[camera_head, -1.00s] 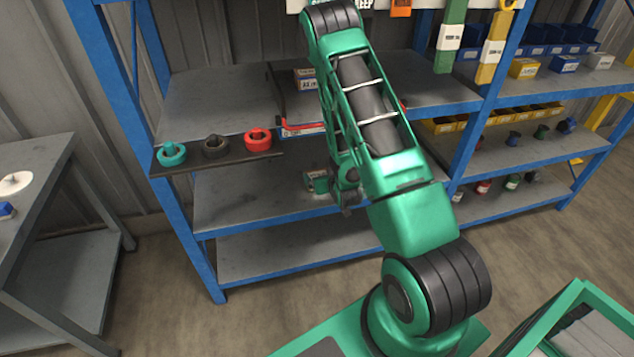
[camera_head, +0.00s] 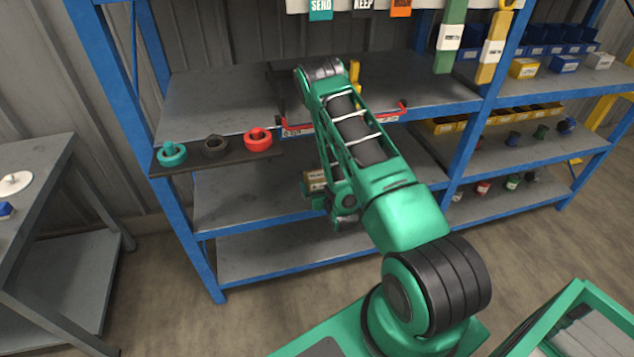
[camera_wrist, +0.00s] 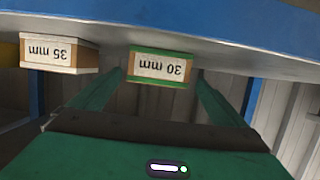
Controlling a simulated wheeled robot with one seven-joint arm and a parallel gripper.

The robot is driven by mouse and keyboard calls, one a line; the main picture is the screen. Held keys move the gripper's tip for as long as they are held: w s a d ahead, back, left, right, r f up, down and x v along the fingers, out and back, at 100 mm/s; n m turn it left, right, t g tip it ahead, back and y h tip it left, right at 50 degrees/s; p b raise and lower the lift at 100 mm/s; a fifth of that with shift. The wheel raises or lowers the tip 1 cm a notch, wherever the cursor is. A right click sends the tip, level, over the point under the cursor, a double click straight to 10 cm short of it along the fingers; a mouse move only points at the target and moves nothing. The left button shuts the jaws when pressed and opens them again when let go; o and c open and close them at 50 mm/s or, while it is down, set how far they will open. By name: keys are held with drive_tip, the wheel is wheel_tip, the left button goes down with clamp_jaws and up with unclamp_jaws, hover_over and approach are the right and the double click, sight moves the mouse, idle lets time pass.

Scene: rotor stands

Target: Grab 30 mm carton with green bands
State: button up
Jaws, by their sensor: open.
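In the wrist view, which appears upside down, the 30 mm carton (camera_wrist: 160,67) has a white label and green bands along its edges. It rests on a grey shelf surface near a blue shelf edge. My gripper (camera_wrist: 158,80) is open, with one green finger to each side of this carton in the picture. The carton shows between the fingers, and I see no contact. In the head view, my arm covers much of the middle shelf, and I cannot pick out the 30 mm carton there.
Teal (camera_head: 172,154), dark (camera_head: 215,146) and red (camera_head: 258,139) rings sit on a dark ledge at the left. Blue shelf posts (camera_head: 126,150) flank the bay. Red bars (camera_head: 390,113) lie near the upper shelf.

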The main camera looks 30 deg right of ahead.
sight(317, 177)
drive_tip(key=shift+x, duration=2.6)
drive_tip(key=shift+d+r, duration=0.1)
drive_tip(key=c, duration=1.3)
